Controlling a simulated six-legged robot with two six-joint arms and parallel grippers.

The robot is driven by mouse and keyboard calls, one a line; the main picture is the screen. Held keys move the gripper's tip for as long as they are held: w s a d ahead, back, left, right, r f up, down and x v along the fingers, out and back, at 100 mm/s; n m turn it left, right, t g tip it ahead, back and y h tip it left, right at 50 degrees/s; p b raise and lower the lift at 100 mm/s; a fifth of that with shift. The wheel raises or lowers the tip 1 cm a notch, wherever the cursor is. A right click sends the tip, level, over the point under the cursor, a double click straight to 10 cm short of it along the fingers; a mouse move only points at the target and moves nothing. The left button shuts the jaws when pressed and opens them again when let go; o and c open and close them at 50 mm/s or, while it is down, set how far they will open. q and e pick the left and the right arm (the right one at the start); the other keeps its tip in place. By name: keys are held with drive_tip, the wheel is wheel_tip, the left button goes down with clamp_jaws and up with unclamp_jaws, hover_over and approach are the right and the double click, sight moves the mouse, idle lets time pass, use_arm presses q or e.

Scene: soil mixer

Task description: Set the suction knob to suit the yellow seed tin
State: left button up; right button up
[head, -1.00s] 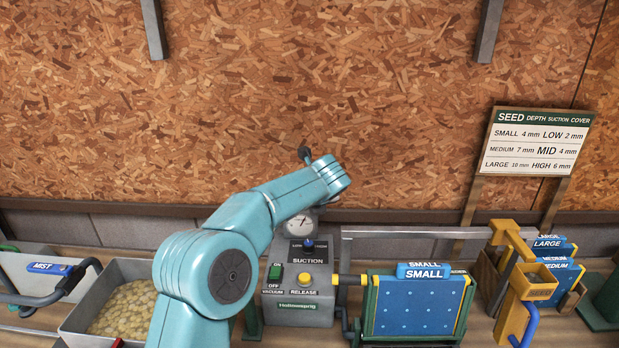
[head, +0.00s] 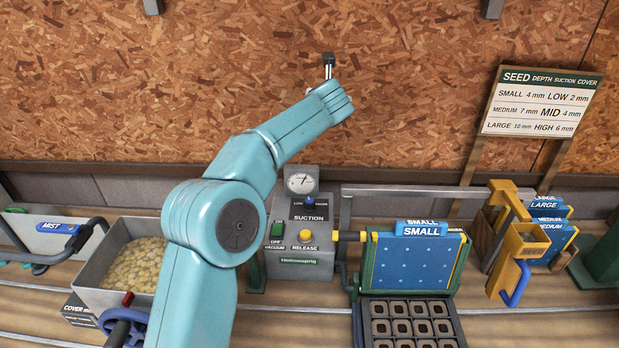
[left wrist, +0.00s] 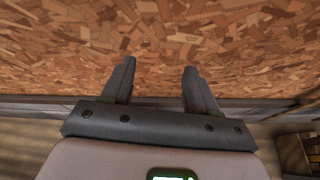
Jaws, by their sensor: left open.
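The blue suction knob (head: 309,202) sits on the grey vacuum box (head: 290,255), between the LOW and HIGH marks and above the word SUCTION. Its exact pointing is too small to tell. I see nothing that is clearly the yellow seed tin. The sign (head: 540,103) reads small LOW, medium MID, large HIGH in its suction column. My left gripper (head: 328,66) is raised in front of the board wall, above the knob and apart from it. In the left wrist view its two fingers (left wrist: 161,78) are spread and empty. My right gripper is not in view.
A pressure gauge (head: 302,182) stands behind the knob; a green switch (head: 278,229) and yellow release button (head: 305,235) are in front. A blue SMALL plate (head: 412,262) stands to the right. A yellow bracket (head: 522,255) is farther right. A seed-like-filled bin (head: 95,280) is left.

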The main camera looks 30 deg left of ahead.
use_arm(q)
drive_tip(key=w+d+r+m+t+h, duration=0.4)
drive_tip(key=d+r+m+t+h, duration=0.55)
drive_tip(key=m, duration=0.85)
drive_tip(key=s+d+f+m+g+h, duration=0.2)
drive_tip(key=d+f+m+g+h, duration=0.1)
drive_tip(key=d+f+m+g, duration=0.55)
drive_tip(key=m+g+y+b, duration=0.2)
drive_tip(key=m+g+y, duration=0.5)
drive_tip(key=m+g, duration=0.15)
approach(309, 201)
drive_tip(key=shift+m, duration=0.3)
drive_tip(key=p+x, duration=0.2)
drive_tip(key=x, duration=0.5)
drive_tip(key=shift+f+p, duration=0.1)
drive_tip(key=shift+p, duration=0.25)
drive_tip(key=shift+w+a+f+t, duration=0.1)
drive_tip(key=shift+w+f+t, duration=0.15)
drive_tip(key=shift+f, duration=0.4)
